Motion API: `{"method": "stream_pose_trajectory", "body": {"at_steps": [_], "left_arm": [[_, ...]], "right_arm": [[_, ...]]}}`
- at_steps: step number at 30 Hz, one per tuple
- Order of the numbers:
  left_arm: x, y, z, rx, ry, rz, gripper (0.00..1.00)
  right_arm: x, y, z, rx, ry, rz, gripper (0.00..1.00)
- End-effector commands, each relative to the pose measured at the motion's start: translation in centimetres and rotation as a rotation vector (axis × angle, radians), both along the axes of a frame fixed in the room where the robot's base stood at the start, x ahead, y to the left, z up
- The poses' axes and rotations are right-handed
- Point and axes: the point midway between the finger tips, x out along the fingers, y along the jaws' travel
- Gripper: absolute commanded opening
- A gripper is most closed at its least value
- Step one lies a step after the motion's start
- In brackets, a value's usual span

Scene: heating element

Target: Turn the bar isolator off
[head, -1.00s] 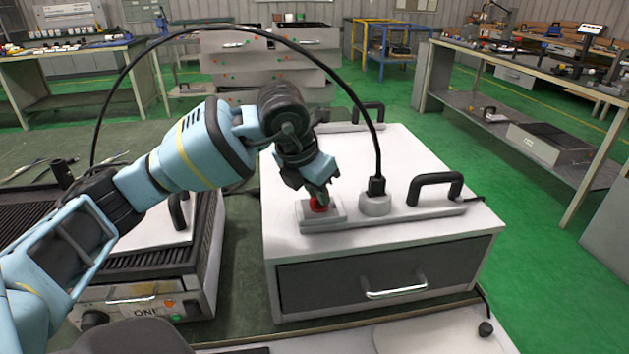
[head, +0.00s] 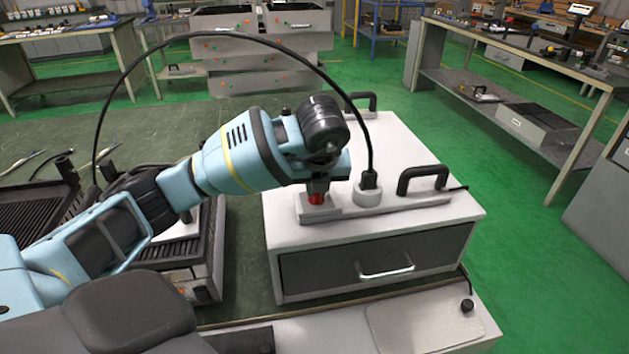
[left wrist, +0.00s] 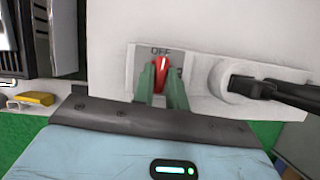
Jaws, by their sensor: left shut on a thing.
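The bar isolator is a red knob on a pale plate (head: 338,209) on top of the white cabinet (head: 410,150). In the head view my left gripper (head: 317,188) is right over the red knob (head: 317,199), pointing down at it. In the left wrist view the two green fingers of my left gripper (left wrist: 163,84) are shut on the red knob (left wrist: 162,66), one on each side. The word OFF shows on the plate (left wrist: 134,80) beyond the knob; other lettering to the right is partly hidden by a finger. My right gripper is not seen.
A black plug (head: 368,180) with an arching cable sits right of the knob. A black handle (head: 422,180) stands farther right. A grill (head: 40,215) is left of the cabinet, partly behind my arm. The cabinet's rear right top is clear.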

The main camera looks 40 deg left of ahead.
Motion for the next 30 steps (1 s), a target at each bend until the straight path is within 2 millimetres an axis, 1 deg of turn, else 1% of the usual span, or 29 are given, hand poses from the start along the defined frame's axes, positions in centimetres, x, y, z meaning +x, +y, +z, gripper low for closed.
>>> {"method": "stream_pose_trajectory", "body": {"at_steps": [1, 9, 23, 24, 29, 30], "left_arm": [[0.04, -0.03, 0.25, 0.000, -0.002, 0.022, 0.00], [0.08, -0.06, 0.14, -0.001, -0.002, 0.096, 0.00], [0.07, 0.01, 0.05, 0.000, -0.001, 0.110, 0.00], [0.07, 0.01, 0.05, 0.000, -0.001, 0.110, 0.15], [0.06, 0.01, 0.03, 0.001, -0.001, 0.109, 0.36], [0.06, 0.00, 0.03, 0.001, -0.001, 0.109, 0.36]], "right_arm": [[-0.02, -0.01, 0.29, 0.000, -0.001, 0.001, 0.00], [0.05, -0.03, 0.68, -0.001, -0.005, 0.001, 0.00], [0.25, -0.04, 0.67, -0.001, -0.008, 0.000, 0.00], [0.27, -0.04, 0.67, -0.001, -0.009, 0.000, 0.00], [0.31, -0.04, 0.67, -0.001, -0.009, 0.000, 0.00], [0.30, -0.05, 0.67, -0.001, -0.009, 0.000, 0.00]]}}
